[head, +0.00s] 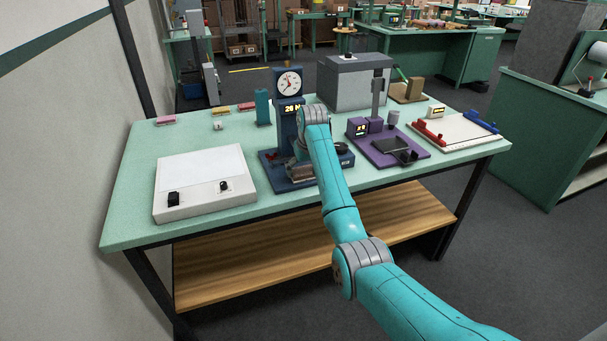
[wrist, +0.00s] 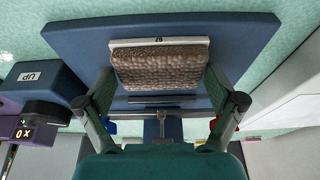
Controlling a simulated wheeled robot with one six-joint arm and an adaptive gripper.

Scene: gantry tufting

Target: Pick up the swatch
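The swatch (wrist: 160,66) is a brown, ribbed, tufted block with a white numbered strip along its far edge in the wrist view. It lies over the blue base plate of the dial gauge (head: 289,84). In the head view a small brown part of the swatch (head: 301,173) shows low in front of the gauge column, partly hidden by my arm. My gripper (wrist: 160,85) is over the plate, with one finger at each side of the swatch. The fingers are wide apart and close to its edges; I cannot see clear contact.
A white light box (head: 205,183) stands left of the gauge. A purple device (head: 388,145) and a white tray with red and blue rails (head: 455,132) stand to the right. A grey box (head: 353,82) is behind. The table's (head: 128,210) front left edge is bare.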

